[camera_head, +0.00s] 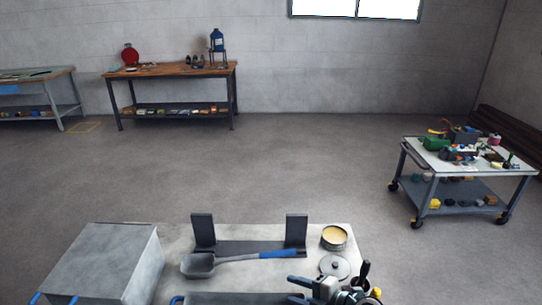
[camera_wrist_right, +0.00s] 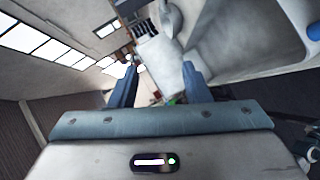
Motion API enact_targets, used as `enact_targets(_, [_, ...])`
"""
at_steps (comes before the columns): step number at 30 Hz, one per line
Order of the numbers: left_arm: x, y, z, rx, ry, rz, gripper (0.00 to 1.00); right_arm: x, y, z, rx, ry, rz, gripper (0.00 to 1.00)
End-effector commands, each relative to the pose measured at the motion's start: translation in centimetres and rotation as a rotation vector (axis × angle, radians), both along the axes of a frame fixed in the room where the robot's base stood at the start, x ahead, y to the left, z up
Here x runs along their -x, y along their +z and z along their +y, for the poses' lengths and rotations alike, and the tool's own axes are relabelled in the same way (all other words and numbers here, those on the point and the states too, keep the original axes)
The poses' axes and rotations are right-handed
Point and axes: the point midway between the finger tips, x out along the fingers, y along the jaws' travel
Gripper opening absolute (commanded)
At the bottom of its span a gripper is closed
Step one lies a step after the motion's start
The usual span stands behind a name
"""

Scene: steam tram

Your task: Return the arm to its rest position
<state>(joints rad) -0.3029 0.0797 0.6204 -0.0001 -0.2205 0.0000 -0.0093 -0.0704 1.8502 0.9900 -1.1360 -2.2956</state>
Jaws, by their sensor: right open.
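My right gripper (camera_head: 298,290) is at the bottom of the head view, right of centre, with its two blue-tipped fingers apart, pointing left. In the right wrist view its blue fingers (camera_wrist_right: 159,82) are spread, with nothing held between them. A shovel (camera_head: 197,265) with a blue handle end lies across the bench, in front of a dark rack (camera_head: 204,230) with two uprights. The gripper is apart from the shovel in the picture, just below its handle. My left gripper is not seen.
A round tin (camera_head: 334,238) with yellow contents and a grey lid (camera_head: 335,267) are close to the right gripper on the pale bench (camera_head: 175,240). A grey box (camera_head: 110,260) stands at left. A loaded trolley (camera_head: 465,196) is farther right; open floor lies beyond the bench.

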Motion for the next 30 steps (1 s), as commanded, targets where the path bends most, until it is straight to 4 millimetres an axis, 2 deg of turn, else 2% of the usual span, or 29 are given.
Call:
enact_targets(8, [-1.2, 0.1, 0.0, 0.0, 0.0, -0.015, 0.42, 2.9, -2.1, -1.7, 0.003, -0.086, 0.211, 0.43])
enact_targets(14, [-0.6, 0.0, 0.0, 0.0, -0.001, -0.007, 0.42, 6.3, -4.1, -3.9, 0.006, -0.218, 0.438, 0.43])
enact_targets(22, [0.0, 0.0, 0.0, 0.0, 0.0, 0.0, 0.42, 13.9, -6.8, -9.4, -0.019, -0.639, 0.864, 0.43])
enact_targets(27, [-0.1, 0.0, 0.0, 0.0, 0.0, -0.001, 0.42, 18.7, -7.1, -13.2, -0.079, -0.985, 1.057, 0.43])
enact_targets(30, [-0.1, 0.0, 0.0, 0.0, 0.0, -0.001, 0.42, 20.9, -6.8, -15.0, -0.126, -1.162, 1.116, 0.43])
